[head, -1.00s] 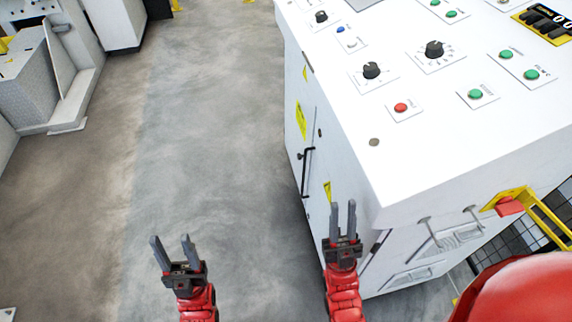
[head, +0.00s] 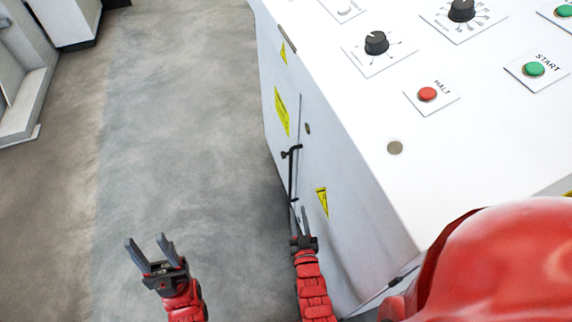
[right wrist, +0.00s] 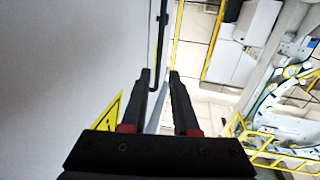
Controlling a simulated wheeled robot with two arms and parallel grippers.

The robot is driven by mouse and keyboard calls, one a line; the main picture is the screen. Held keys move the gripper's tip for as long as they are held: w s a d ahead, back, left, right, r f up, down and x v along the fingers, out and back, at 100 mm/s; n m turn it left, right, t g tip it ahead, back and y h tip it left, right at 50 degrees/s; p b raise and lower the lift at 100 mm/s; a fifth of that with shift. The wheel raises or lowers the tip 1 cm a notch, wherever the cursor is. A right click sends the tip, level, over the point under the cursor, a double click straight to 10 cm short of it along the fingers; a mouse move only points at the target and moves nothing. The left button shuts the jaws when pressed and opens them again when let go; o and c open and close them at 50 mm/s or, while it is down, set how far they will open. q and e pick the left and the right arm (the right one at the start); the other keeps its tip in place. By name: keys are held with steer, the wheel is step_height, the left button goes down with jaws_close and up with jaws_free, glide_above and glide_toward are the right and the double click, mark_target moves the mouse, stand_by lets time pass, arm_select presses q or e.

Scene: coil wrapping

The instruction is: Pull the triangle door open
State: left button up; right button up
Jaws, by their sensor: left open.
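The cabinet door (head: 312,165) is on the white cabinet's left side in the head view, with yellow warning triangles on it. It looks shut. A black bar handle (head: 291,175) stands upright on it and also shows in the right wrist view (right wrist: 161,45). My right gripper (head: 299,209) is at the handle's lower end, close to the door face. In the right wrist view its fingers (right wrist: 160,74) are apart, with the handle's end near the left fingertip. I cannot tell whether they touch. My left gripper (head: 145,239) is open and empty over the floor.
The cabinet's sloped top (head: 370,110) carries knobs, a red button (head: 427,94) and a green button (head: 534,69). Grey floor (head: 180,130) left of the cabinet is clear. Other machinery (head: 20,75) stands at the far left.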

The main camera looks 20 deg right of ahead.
mark_target(291, 172)
steer(key=w+d, duration=0.1)
steer(key=w, duration=1)
steer(key=w+d+b, duration=0.1)
steer(key=w, duration=0.4)
steer(key=shift+w+d+r, duration=0.1)
steer(key=shift+w+d, duration=0.25)
steer(key=shift+w, duration=0.05)
jaws_close()
stand_by(0.6)
